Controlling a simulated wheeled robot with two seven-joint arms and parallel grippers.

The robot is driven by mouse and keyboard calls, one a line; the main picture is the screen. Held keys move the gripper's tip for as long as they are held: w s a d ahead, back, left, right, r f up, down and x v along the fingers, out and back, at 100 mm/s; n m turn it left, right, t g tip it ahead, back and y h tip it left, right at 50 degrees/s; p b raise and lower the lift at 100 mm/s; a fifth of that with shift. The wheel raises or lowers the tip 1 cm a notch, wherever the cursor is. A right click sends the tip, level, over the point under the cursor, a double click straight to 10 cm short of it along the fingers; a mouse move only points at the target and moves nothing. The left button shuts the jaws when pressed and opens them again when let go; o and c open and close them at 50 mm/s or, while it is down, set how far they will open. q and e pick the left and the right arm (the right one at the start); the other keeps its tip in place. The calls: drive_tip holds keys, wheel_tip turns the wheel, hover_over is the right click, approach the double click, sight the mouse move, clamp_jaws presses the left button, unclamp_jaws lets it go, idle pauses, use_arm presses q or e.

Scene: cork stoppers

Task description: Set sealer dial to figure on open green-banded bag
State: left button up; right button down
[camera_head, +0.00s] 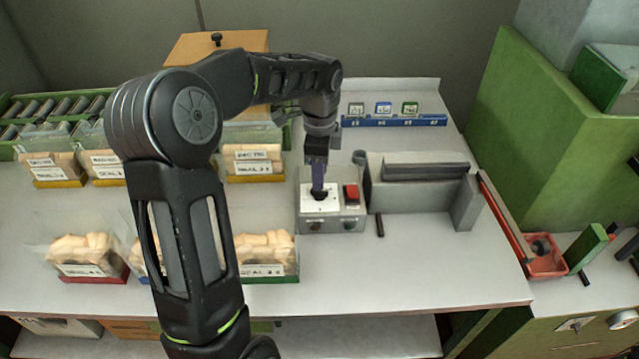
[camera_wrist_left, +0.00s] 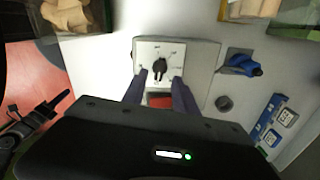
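The sealer (camera_head: 345,221) is a grey box with a white dial plate, a black knob and a red button (camera_head: 351,193). My left gripper (camera_head: 318,192) points down over the dial. In the left wrist view its two fingers (camera_wrist_left: 159,82) are open, one on each side of the black knob (camera_wrist_left: 159,67), with gaps beside it. The dial's figures are too small to read. The open green-banded bag (camera_head: 268,251) stands at the front, its left part hidden behind my arm. Its label is partly covered and seems to end in a figure I cannot read surely. My right gripper is not in view.
A red-banded bag (camera_head: 84,256) stands front left; another bag is mostly behind my arm. Yellow-banded bags (camera_head: 253,163) stand behind. A blue rack (camera_head: 394,122) holds small cards. A grey block (camera_head: 418,186) stands right of the sealer.

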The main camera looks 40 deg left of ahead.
sight(319, 193)
use_arm(q)
drive_tip(key=shift+f, duration=2.2)
drive_tip(key=shift+c, duration=0.5)
clamp_jaws()
